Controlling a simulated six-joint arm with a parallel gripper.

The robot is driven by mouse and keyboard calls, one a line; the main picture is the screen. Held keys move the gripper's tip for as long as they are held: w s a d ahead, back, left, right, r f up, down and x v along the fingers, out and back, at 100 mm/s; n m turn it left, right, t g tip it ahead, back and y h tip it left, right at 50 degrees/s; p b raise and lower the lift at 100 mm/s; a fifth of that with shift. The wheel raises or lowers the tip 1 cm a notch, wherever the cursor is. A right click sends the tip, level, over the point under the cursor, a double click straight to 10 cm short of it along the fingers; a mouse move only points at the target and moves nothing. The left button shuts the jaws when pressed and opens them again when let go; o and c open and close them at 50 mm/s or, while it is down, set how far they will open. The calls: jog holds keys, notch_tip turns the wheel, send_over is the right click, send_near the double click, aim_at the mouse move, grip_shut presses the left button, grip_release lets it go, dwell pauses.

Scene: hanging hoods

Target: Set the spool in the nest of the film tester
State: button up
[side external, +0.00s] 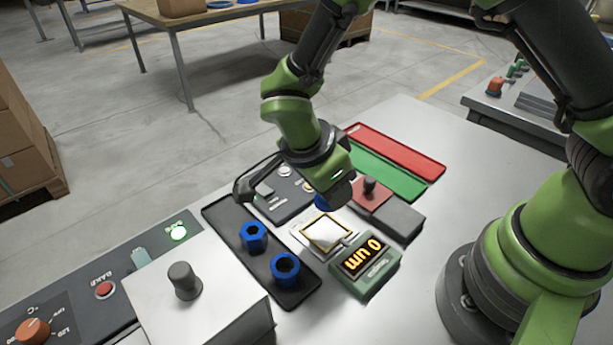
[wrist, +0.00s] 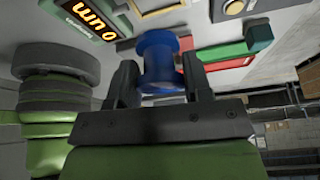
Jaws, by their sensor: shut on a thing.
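A blue flanged spool (wrist: 158,62) is between the two dark fingers of my gripper (wrist: 157,78), which is shut on it in the wrist view. In the side view a small blue part of the spool (side external: 322,202) shows below my gripper (side external: 328,196). The film tester (side external: 366,268) is a green-grey unit whose display reads "0 um". Its pale nest plate (side external: 326,233) with a yellowish frame lies beside the display. My gripper is above and just behind this plate, with the spool apart from it. The underside of the spool is hidden.
Two blue hollow pieces (side external: 286,268) stand in a black tray (side external: 222,217) left of the tester. Red (side external: 396,150) and green (side external: 385,172) trays lie behind.

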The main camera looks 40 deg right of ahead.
aim_at(323, 205)
jog(key=shift+f, duration=2.95)
jog(key=shift+f, duration=0.85)
jog(key=o, duration=1.5)
jog(key=shift+r, duration=3.5)
jog(key=shift+r, duration=0.1)
